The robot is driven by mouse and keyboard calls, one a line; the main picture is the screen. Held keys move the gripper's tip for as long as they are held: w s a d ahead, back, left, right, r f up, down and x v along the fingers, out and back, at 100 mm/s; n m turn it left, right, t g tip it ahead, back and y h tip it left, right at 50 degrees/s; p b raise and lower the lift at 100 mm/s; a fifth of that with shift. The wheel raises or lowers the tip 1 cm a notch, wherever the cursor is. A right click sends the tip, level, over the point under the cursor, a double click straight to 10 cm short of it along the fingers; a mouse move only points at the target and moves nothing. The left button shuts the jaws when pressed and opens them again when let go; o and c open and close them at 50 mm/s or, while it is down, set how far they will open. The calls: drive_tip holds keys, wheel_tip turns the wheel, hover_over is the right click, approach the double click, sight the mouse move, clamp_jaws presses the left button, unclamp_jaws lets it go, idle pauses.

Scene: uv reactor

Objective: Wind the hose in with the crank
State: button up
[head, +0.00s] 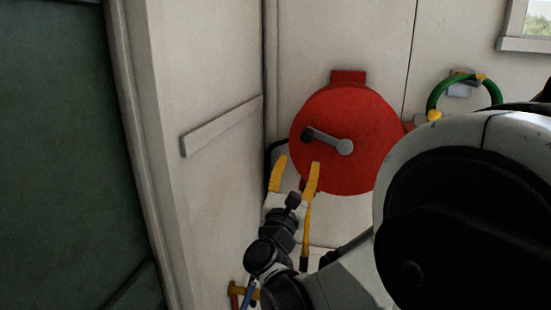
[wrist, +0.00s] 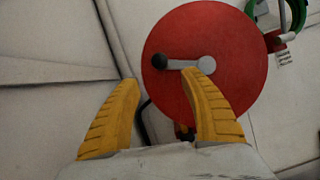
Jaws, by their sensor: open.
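The red hose reel (head: 355,115) is a round disc mounted on the white wall. Its grey crank (head: 328,141) runs from the hub near the disc's middle to a dark knob (head: 308,133) on the left. In the wrist view the crank (wrist: 183,64) lies almost level, with the knob (wrist: 159,61) at its left end. My gripper (head: 296,168) is open, its yellow fingers apart and empty, in front of the reel's lower left. The hose on the reel is hidden.
A green hose coil (head: 465,90) hangs on the wall to the right. A white panel with a slanted rail (head: 222,126) stands at left, beside a dark green surface (head: 55,160). An orange-handled tool (head: 240,291) is low down. My arm blocks the lower right.

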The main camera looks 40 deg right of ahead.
drive_tip(key=n+g+y+p, duration=0.2)
drive_tip(key=n+y+p, duration=0.15)
drive_tip(key=p, duration=0.45)
approach(308, 134)
drive_tip(key=x, duration=0.3)
drive_tip(key=n+p, duration=0.1)
drive_tip(key=n, duration=0.1)
drive_tip(key=shift+y, duration=0.35)
drive_tip(key=x, duration=1)
drive_tip(key=shift+w+f, duration=0.2)
drive_tip(key=shift+f, duration=0.1)
drive_tip(key=shift+p, duration=0.3)
clamp_jaws()
